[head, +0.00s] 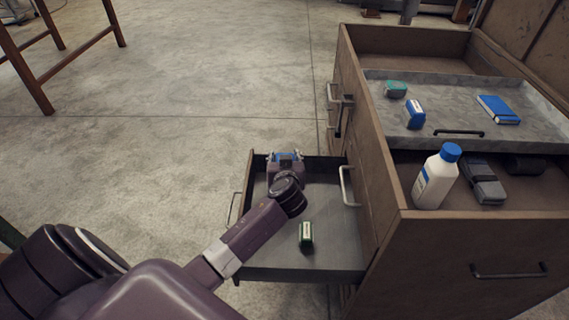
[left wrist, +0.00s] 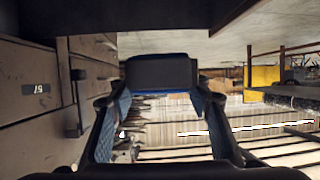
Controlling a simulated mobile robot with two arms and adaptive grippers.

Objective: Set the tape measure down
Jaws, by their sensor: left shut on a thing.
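The tape measure (left wrist: 161,73) is a dark block with a blue edge. In the left wrist view it sits between the two fingertips of my left gripper (left wrist: 160,92), which is shut on it. In the head view my left gripper (head: 286,160) is over the far end of the open lower drawer (head: 335,225), with a little blue showing at its tips. The gripper mostly hides the tape measure there. I cannot tell whether it touches the drawer floor. My right gripper is not in view.
A small green box (head: 306,235) lies in the lower drawer, nearer me. The cabinet's upper part holds a grey tray (head: 455,110) with a teal item (head: 395,89), a blue item (head: 415,114) and a blue book (head: 498,109). A white bottle (head: 436,180) stands nearby.

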